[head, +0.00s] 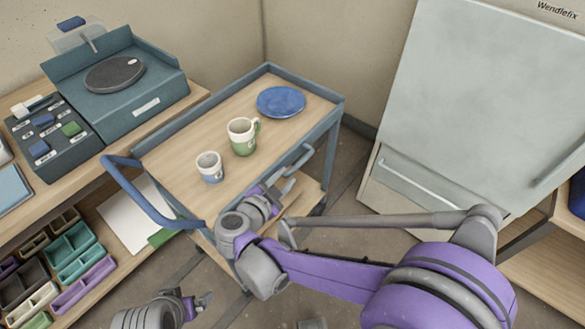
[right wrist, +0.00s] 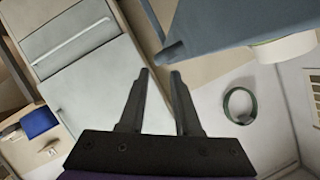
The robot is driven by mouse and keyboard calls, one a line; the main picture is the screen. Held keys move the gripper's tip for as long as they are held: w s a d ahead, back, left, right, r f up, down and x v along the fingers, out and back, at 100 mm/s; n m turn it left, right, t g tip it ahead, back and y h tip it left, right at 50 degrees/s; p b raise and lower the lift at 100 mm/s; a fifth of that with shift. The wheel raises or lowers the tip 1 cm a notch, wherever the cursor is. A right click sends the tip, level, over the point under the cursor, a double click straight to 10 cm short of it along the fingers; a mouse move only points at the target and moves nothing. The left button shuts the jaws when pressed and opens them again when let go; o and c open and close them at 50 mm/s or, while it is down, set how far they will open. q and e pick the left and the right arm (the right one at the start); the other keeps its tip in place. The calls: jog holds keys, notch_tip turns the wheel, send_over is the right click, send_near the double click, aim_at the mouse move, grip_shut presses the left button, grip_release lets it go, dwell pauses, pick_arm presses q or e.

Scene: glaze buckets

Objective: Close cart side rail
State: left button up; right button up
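The cart (head: 222,137) has a wooden top with raised blue-grey rails along its far and left sides. On its near right side, a grey-blue bar (head: 301,158) sits at or below the top's edge; the side rail there is not raised. My right gripper (head: 281,190) is beside that side, close to the bar. In the right wrist view its two dark fingers (right wrist: 160,72) are apart with nothing between them. A blue-grey cart part (right wrist: 172,51) lies just beyond the tips; contact cannot be told. My left gripper (head: 198,302) is low in the head view, away from the cart.
A green-and-white mug (head: 242,138), a smaller blue-and-white cup (head: 209,167) and a blue plate (head: 281,102) stand on the cart. A blue push handle (head: 140,190) sticks out at its left end. A pale cabinet (head: 480,90) stands at right, a workbench (head: 75,165) at left.

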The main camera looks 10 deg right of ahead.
jog(key=v, duration=0.2)
jog(key=shift+s+a+r, duration=0.1)
jog(key=shift+s+a, duration=0.1)
jog(key=shift+s, duration=0.1)
